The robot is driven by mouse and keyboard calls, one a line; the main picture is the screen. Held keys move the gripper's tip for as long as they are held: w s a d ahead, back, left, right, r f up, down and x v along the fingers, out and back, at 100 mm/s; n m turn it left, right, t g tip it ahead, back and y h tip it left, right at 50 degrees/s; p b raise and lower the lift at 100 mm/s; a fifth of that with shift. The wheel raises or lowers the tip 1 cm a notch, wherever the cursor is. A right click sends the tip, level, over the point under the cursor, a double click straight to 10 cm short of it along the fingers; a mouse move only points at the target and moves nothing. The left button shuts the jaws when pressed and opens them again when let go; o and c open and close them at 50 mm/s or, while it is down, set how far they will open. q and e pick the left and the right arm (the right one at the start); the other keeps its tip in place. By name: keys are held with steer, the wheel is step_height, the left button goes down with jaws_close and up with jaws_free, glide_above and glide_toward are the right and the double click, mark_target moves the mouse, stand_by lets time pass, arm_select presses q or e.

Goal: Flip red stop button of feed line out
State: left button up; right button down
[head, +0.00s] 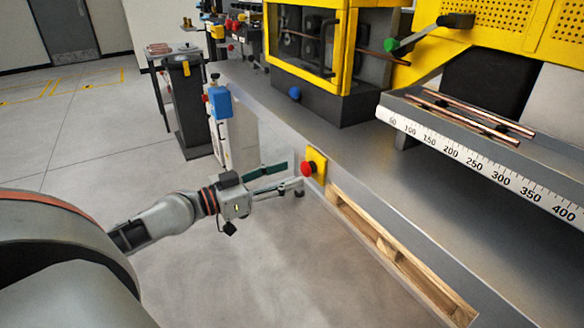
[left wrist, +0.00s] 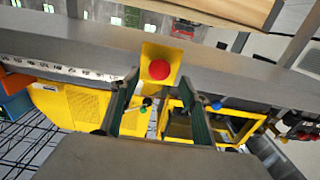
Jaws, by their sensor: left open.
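The red stop button (head: 307,169) sits on a yellow box (head: 318,162) on the side of the grey machine bench. In the left wrist view the red button (left wrist: 159,70) on its yellow plate (left wrist: 161,52) shows just beyond and between the fingertips. My left gripper (head: 293,175) is open and level with the button, its fingers pointing at it. In the left wrist view its two green-padded fingers (left wrist: 160,100) are spread apart with nothing between them. Whether a fingertip touches the button, I cannot tell. My right gripper is not in view.
A wooden pallet (head: 395,254) lies along the foot of the bench, right of the button. A white cabinet with a blue box (head: 219,102) stands behind my left gripper. Copper tubes (head: 472,112) lie on the ruled rail (head: 470,160). The floor (head: 250,280) in front is clear.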

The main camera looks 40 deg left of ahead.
mark_target(303, 171)
arm_select(q)
steer(key=shift+p+x, duration=0.55)
steer(key=shift+x, duration=1.15)
steer(key=shift+f, duration=0.1)
